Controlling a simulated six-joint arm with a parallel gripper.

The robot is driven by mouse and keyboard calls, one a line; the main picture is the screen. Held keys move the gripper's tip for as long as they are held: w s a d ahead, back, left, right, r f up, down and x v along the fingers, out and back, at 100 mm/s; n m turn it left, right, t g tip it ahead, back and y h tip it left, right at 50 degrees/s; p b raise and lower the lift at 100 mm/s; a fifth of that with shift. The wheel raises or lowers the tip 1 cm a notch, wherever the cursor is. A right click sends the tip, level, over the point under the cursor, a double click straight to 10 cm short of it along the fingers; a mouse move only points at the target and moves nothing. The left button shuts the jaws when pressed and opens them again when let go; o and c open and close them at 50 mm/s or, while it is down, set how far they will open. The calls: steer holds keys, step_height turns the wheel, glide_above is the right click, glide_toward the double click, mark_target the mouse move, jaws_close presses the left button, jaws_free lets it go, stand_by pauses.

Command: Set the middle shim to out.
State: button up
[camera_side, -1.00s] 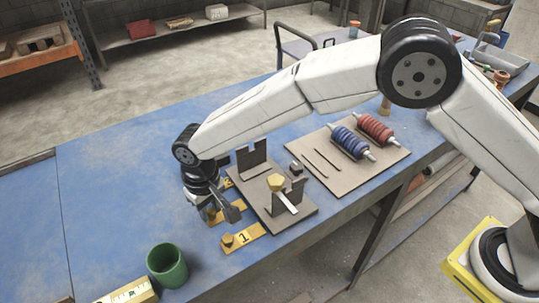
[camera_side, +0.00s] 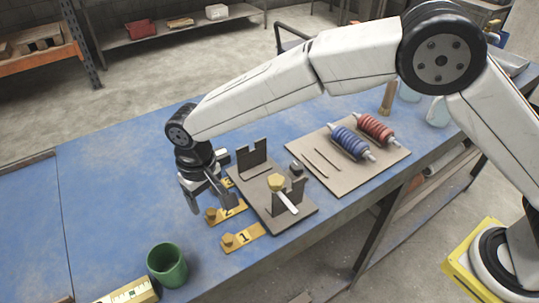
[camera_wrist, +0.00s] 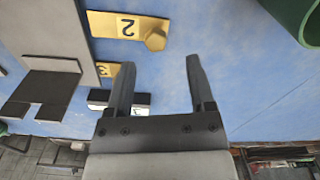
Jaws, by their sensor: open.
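The middle shim, a yellow plate marked 2 (camera_side: 228,212), lies on the blue table beside the brown fixture plate (camera_side: 262,208), its hex knob at the outer end. In the wrist view shim 2 (camera_wrist: 115,24) projects clear of the plate edge. Shim 1 (camera_side: 250,235) lies nearer the camera and projects similarly. Shim 3 (camera_wrist: 105,70) shows less of its length, its outer end hidden by a finger. My gripper (camera_wrist: 160,78) is open and empty, its fingers apart from shim 2's knob in the wrist view. In the side view my gripper (camera_side: 208,197) is over the table just behind that knob.
A green cup (camera_side: 167,266) is at the front. Blue (camera_side: 349,142) and red (camera_side: 376,128) coils lie on a board at right.

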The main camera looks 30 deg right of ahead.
mark_target(209, 212)
steer(key=shift+r, duration=1.9)
steer(key=shift+w+d, duration=0.1)
steer(key=shift+d, duration=0.5)
steer(key=s+d+r+m+t, duration=0.1)
steer(key=s+d+m, duration=0.1)
steer(key=d, duration=1.7)
steer(key=s+d+f+m+t, duration=0.1)
steer(key=s+d+f, duration=0.1)
steer(key=s+d, duration=1.1)
steer(key=shift+d+t, duration=0.3)
steer(key=shift+d, duration=0.6)
